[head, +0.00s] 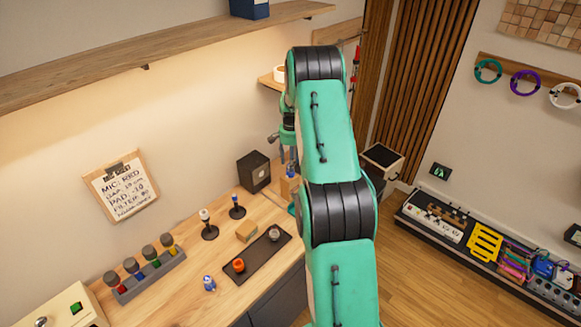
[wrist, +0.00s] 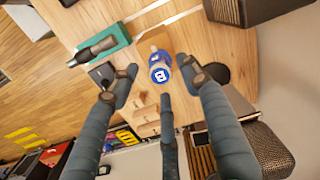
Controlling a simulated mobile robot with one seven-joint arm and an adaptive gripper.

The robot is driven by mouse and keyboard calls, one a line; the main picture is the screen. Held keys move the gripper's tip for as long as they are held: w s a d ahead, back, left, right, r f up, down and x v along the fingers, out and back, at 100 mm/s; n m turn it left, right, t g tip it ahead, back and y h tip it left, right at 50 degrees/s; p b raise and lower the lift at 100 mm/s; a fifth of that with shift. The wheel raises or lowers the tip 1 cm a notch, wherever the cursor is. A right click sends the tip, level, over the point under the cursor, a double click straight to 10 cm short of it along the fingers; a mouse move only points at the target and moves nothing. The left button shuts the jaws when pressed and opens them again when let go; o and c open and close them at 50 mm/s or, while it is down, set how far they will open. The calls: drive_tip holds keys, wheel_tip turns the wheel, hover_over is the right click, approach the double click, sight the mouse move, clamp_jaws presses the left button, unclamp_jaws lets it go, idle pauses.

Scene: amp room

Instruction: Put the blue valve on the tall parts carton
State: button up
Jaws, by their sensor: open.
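A blue valve with a pale round end (wrist: 160,70) shows between the fingers of my gripper in the wrist view. In the head view a small blue piece (head: 291,168) sits at the top of an upright brown carton (head: 289,187), just below my gripper (head: 286,150). It looks like the same valve standing on that carton, but my arm partly hides the spot. My gripper also shows in the wrist view (wrist: 160,80), its fingers spread around the valve without visibly closing on it. Whether any finger touches it is unclear.
A blue-and-white piece (head: 209,283) stands on the bench at the front. A dark tray (head: 257,258) holds an orange and a grey piece. A black box (head: 254,171) stands near the carton. Two dark stands (head: 209,225) (head: 237,207) and a small cardboard box (head: 247,231) are close by.

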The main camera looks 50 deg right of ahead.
wheel_tip(320, 180, up, 9)
drive_tip(key=b, duration=0.1)
idle(0.3)
drive_tip(key=shift+r, duration=0.1)
idle(0.4)
